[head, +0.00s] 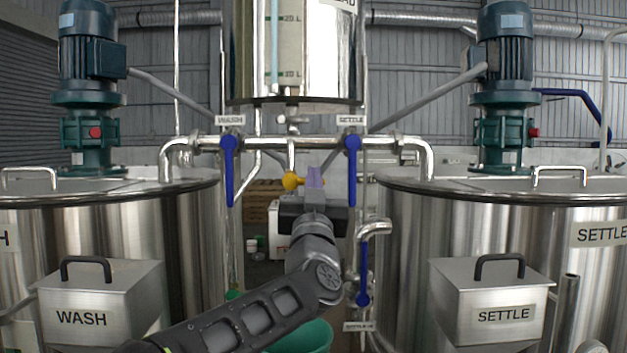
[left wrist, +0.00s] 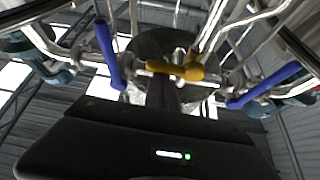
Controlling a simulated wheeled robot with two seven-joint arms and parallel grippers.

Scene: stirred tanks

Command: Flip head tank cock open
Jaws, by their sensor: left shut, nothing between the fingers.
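The steel head tank (head: 300,50) hangs at top centre, with a sight tube and level marks on its front. A pipe runs down from it to a yellow cock handle (head: 292,181), which also shows in the left wrist view (left wrist: 188,72), lying roughly crosswise just beyond the fingertips. My left gripper (head: 315,177) is shut and empty, pointing up, just right of the handle's yellow knob. Its fingers hide part of the handle, and I cannot tell whether they touch it. In the left wrist view the fingers (left wrist: 162,92) stand below the handle. My right gripper is out of view.
Blue levers hang down under the WASH label (head: 229,165) and the SETTLE label (head: 352,165), either side of my gripper. Another blue lever (head: 364,275) is lower right. Large steel tanks (head: 190,240) (head: 400,240) flank the gap. A green bucket (head: 305,338) stands below.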

